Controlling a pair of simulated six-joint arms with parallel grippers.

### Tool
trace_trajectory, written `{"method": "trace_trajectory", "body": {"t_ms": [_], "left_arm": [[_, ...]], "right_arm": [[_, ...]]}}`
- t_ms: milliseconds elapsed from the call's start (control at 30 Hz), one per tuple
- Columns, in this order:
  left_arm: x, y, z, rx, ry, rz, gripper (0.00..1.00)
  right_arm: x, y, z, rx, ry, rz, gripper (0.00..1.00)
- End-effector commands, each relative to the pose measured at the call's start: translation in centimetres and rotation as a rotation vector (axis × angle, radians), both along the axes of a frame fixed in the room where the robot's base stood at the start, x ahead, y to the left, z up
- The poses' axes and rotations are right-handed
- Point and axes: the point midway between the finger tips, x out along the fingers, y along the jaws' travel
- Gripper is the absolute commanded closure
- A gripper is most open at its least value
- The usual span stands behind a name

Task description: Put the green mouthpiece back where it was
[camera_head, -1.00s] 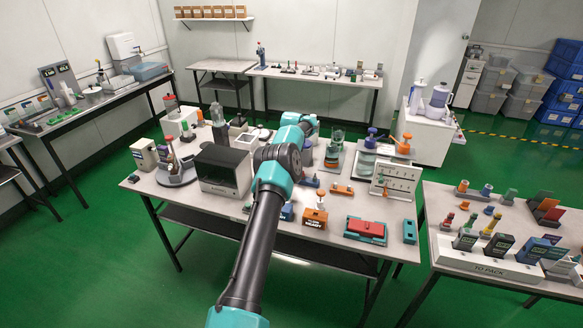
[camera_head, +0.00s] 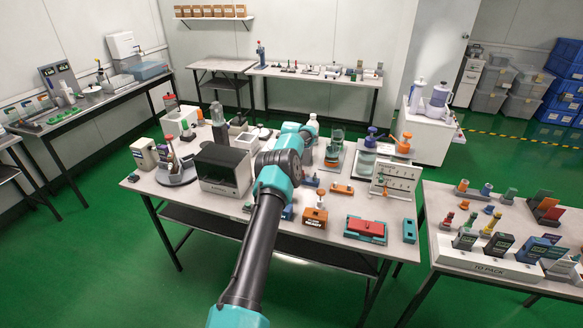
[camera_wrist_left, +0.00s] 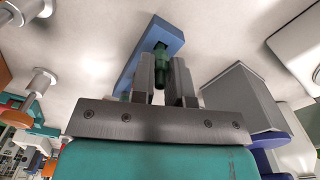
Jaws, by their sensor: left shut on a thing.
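The green mouthpiece (camera_wrist_left: 160,66) shows in the left wrist view as a short dark green cylinder between two grey fingers. My left gripper (camera_wrist_left: 161,76) is shut on it. Behind its far end is a blue block (camera_wrist_left: 150,42) lying on the pale table top. The mouthpiece overlaps this block in the picture; I cannot tell whether they touch. In the head view my left arm reaches up over the middle table (camera_head: 283,238), and its own links hide the gripper and the mouthpiece. My right gripper is not in view.
In the wrist view a grey box (camera_wrist_left: 242,98) stands close on the right, and a white post (camera_wrist_left: 42,80) stands on the left. In the head view an orange box (camera_head: 314,217), a red-and-teal case (camera_head: 366,229) and a black-fronted machine (camera_head: 221,170) surround the arm.

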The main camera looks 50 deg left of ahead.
Motion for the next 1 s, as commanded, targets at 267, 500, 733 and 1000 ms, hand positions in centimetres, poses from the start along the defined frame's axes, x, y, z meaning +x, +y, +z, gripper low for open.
{"method": "trace_trajectory", "body": {"t_ms": [267,500,733,1000], "left_arm": [[0.0,0.0,-0.3,-0.001,0.001,0.0,0.76],[0.0,0.0,-0.3,-0.002,0.001,0.0,0.59],[0.0,0.0,-0.2,-0.002,0.0,0.0,0.59],[0.0,0.0,2.5,0.0,-0.001,0.0,0.59]], "right_arm": [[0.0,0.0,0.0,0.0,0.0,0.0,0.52],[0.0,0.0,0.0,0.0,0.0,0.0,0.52],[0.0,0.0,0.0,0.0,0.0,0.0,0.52],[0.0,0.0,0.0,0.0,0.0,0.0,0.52]]}}
